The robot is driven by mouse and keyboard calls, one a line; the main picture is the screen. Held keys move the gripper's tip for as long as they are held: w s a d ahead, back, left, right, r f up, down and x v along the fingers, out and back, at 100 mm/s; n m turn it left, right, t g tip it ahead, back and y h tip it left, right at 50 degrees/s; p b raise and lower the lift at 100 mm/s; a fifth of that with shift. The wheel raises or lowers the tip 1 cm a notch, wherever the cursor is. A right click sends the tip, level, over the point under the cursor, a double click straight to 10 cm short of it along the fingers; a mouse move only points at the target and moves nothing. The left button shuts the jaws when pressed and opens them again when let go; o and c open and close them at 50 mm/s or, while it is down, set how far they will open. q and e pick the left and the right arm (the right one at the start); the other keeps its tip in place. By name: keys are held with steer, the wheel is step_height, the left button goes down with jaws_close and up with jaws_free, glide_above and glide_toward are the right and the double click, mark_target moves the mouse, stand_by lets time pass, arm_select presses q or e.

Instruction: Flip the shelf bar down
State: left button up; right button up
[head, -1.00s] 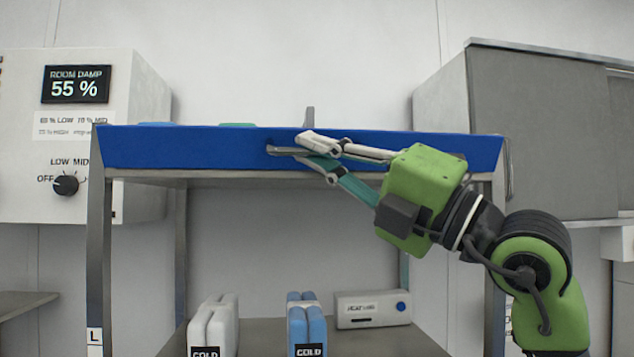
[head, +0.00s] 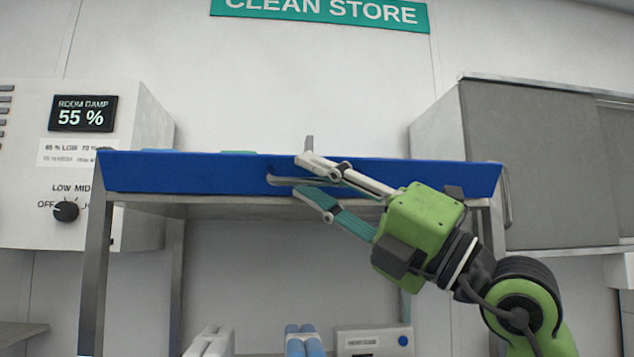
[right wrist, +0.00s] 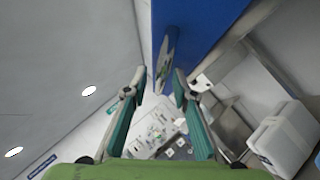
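A long blue panel (head: 200,174) runs along the front of the upper shelf. A thin grey metal bar (head: 282,181) lies roughly level against its middle. My right gripper (head: 303,175) is open at this bar, with one finger above it and one below. In the right wrist view the bar (right wrist: 166,62) stands against the blue panel, near the gap between the spread fingertips (right wrist: 157,82). I cannot tell whether a finger touches it. My left gripper is not in view.
Metal posts (head: 95,265) carry the shelf. Below are white packs (head: 210,341), blue packs (head: 301,341) and a white box (head: 374,341). A control box with a dial (head: 66,210) is at left and a grey cabinet (head: 530,165) at right. Space before the panel's left half is clear.

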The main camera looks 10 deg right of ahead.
steer(key=v, duration=1.2)
steer(key=shift+a+f, duration=0.1)
steer(key=shift+f, duration=0.05)
